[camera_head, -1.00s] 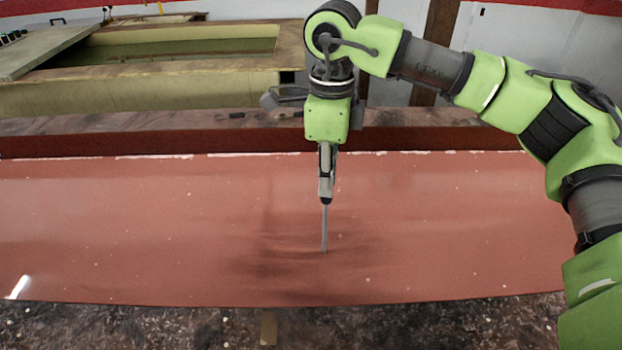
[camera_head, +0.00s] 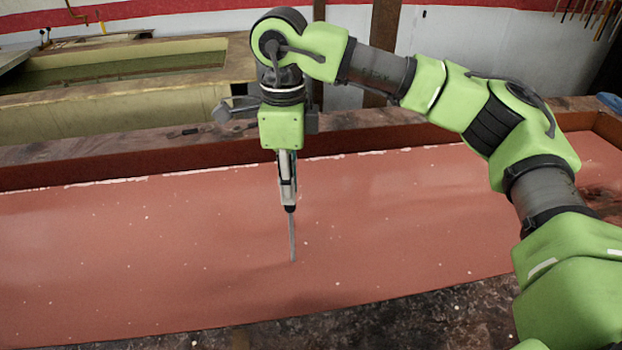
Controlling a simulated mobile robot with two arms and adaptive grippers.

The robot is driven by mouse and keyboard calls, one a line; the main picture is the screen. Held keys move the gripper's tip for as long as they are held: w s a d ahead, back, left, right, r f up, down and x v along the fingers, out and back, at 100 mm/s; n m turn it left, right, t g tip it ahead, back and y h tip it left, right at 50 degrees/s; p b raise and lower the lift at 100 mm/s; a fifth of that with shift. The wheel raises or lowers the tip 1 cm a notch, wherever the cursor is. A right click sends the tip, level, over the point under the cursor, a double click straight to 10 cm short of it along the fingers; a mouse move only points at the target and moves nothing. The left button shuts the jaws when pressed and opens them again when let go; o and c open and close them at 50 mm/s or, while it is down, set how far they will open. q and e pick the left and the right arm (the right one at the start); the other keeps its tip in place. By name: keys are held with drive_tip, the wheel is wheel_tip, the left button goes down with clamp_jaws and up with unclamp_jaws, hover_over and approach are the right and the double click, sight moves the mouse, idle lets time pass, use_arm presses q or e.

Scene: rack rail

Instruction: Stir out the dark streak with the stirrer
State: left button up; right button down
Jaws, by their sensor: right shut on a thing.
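My right gripper (camera_head: 289,205) points straight down and is shut on the stirrer (camera_head: 292,238), a thin grey rod. The stirrer stands nearly upright, with its lower end at or in the red liquid (camera_head: 400,225) of the long trough. Around its tip the dark streak (camera_head: 255,280) shows only as a faint, slightly darker patch toward the near edge. How deep the tip reaches cannot be told. My left gripper is not in view.
The trough's far wall (camera_head: 140,165) runs behind the stirrer, and its dark, stained near edge (camera_head: 400,318) lies in front. A second, pale vat (camera_head: 130,115) with greenish liquid stands at the back left. The red surface to the left is open.

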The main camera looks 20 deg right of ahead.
drive_tip(key=w+a+p, duration=0.3)
drive_tip(key=a, duration=1)
drive_tip(key=s+d+b, duration=0.2)
drive_tip(key=d+b, duration=0.1)
drive_tip(key=d, duration=0.6)
drive_tip(key=shift+d+b, duration=0.15)
drive_tip(key=shift+b, duration=0.2)
drive_tip(key=shift+s, duration=0.1)
wheel_tip(320, 180, up, 16)
drive_tip(key=p, duration=1.1)
idle(3.3)
